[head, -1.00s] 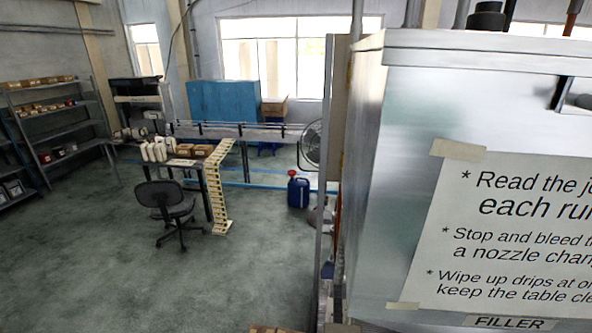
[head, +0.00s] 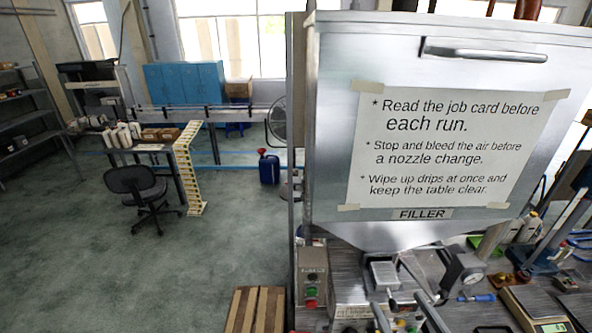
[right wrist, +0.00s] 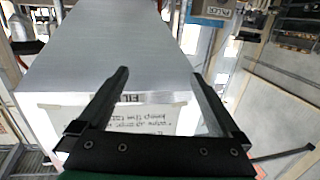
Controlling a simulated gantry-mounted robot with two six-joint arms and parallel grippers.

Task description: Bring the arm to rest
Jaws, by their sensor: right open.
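My right gripper (head: 408,302) shows at the bottom edge of the head view as two grey fingers standing apart, in front of the filler's lower part. In the right wrist view my right gripper (right wrist: 161,76) is open, with nothing between its fingers. Behind the fingers there is the pale metal filler hopper (right wrist: 110,55) with its label and paper sign. In the head view the same filler hopper (head: 335,100) fills the upper right, marked FILLER. My left gripper is in neither view.

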